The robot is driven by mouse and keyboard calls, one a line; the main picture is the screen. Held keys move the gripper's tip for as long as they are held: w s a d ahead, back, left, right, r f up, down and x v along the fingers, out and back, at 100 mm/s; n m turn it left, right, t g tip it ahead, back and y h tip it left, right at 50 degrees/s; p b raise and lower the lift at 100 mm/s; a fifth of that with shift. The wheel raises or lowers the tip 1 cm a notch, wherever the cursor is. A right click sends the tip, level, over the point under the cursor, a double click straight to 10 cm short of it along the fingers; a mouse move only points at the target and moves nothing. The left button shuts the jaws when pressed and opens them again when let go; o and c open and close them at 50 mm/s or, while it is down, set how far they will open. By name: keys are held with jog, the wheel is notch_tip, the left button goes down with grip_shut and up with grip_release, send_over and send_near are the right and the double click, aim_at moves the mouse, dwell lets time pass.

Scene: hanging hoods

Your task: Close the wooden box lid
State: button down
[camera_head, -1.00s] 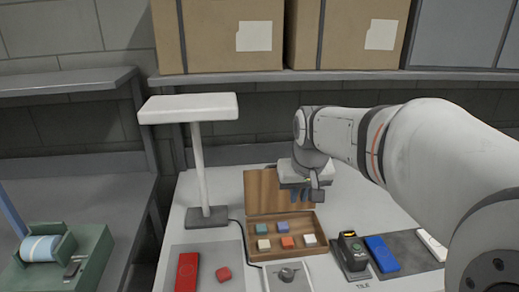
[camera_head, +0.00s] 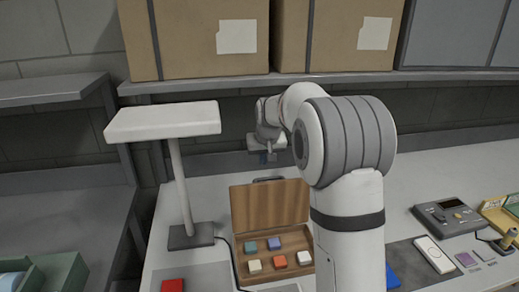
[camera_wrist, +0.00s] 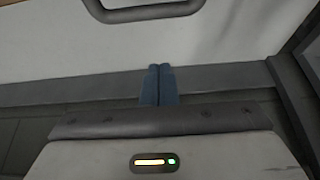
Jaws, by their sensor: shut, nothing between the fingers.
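The wooden box (camera_head: 277,279) stands open on the white table, with several coloured blocks in its tray. Its lid (camera_head: 269,207) stands up at the back of the tray, inner side towards the head camera. A dark handle (camera_head: 268,180) shows at the lid's top edge. My gripper (camera_head: 266,158) is beyond and above the lid in the head view, apart from it as far as I can see. In the wrist view its blue fingers (camera_wrist: 158,85) are together and empty. A dark curved bar, probably the handle (camera_wrist: 145,12), shows at that view's top edge.
A white lamp (camera_head: 163,122) stands left of the box. A shelf (camera_head: 300,82) with cardboard boxes (camera_head: 195,40) runs above the table's back. My arm hides the table right of the box. A grey device (camera_head: 447,216) sits further right.

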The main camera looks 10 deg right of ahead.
jog(key=s+f+p, duration=0.1)
jog(key=s+f, duration=0.1)
jog(key=s, duration=0.1)
jog(key=shift+d+f, duration=0.1)
jog(key=shift+f, duration=0.25)
